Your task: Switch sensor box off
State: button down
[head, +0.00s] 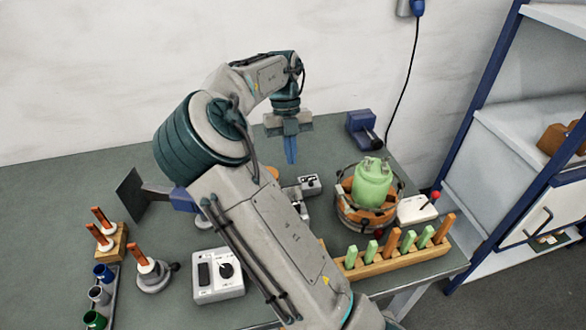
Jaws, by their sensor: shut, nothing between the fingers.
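My gripper (291,152) points down above the back middle of the table, its blue fingers together and empty. A small grey box with a dark knob (310,185) lies below and a little right of it in the picture, apart from the fingers. A white box with a black knob and a dark switch (218,275) sits at the front, left of my arm. A white box with a red-balled lever (417,208) stands at the right. I cannot tell which of these is the sensor box, and no labels are readable. My arm hides part of the table's middle.
A green canister in a wooden tub (351,213) stands right of my gripper. A wooden rack of green and orange pegs (392,262) lies in front. A blue device (363,129) is at the back. Peg stands (152,275) and cups are at left. Shelves (520,140) rise at right.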

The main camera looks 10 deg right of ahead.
jog(key=x, duration=0.9)
jog(key=shift+p, duration=0.3)
